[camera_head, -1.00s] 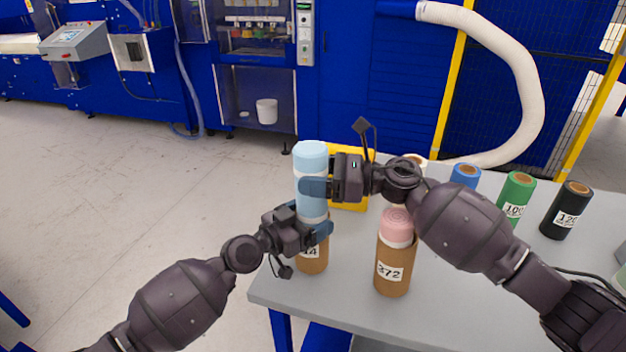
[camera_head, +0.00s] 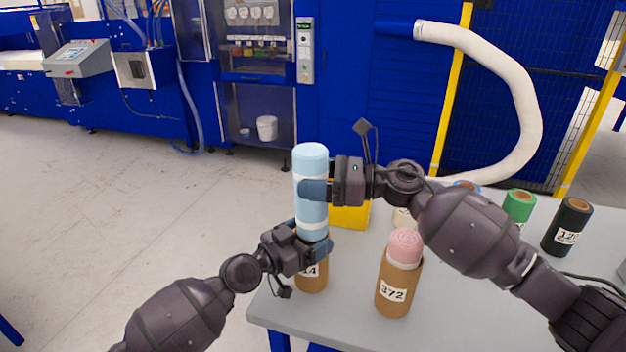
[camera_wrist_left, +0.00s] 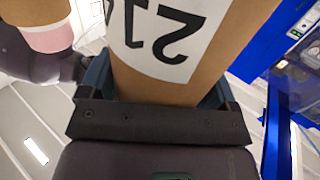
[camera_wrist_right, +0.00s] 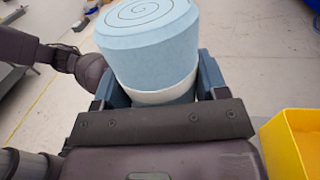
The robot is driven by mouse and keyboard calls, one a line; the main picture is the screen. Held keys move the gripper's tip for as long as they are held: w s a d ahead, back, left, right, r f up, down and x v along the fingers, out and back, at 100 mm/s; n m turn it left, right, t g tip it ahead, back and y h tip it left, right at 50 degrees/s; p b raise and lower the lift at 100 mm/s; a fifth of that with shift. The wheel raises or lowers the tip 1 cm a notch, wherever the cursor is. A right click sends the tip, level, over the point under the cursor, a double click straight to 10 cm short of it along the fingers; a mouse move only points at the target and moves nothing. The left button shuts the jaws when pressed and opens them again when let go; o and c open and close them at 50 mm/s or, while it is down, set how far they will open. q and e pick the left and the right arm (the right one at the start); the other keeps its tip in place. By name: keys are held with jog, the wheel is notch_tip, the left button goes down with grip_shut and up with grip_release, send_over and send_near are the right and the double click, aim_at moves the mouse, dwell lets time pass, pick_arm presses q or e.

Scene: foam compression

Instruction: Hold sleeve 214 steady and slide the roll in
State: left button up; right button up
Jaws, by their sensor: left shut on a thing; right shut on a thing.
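The brown cardboard sleeve 214 (camera_head: 312,279) stands upright near the table's left edge, its label partly covered. Its label also shows upside down in the left wrist view (camera_wrist_left: 165,40). My left gripper (camera_head: 313,249) is shut around the sleeve's upper part. The light-blue foam roll (camera_head: 312,165), with white bands, stands upright directly above the sleeve, in line with it. My right gripper (camera_head: 314,190) is shut on the roll's middle; the spiral top end shows in the right wrist view (camera_wrist_right: 145,15). The roll's lower end is hidden at my left gripper, so I cannot tell whether it is inside.
Brown sleeve 372 (camera_head: 397,288) with a pink roll stands right of sleeve 214. A yellow bin (camera_head: 350,216) is behind the blue roll. Green (camera_head: 518,205) and black (camera_head: 567,227) rolls stand at the back right. The grey table's front (camera_head: 450,315) is clear.

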pick_arm(q)
jog(key=o, duration=0.8)
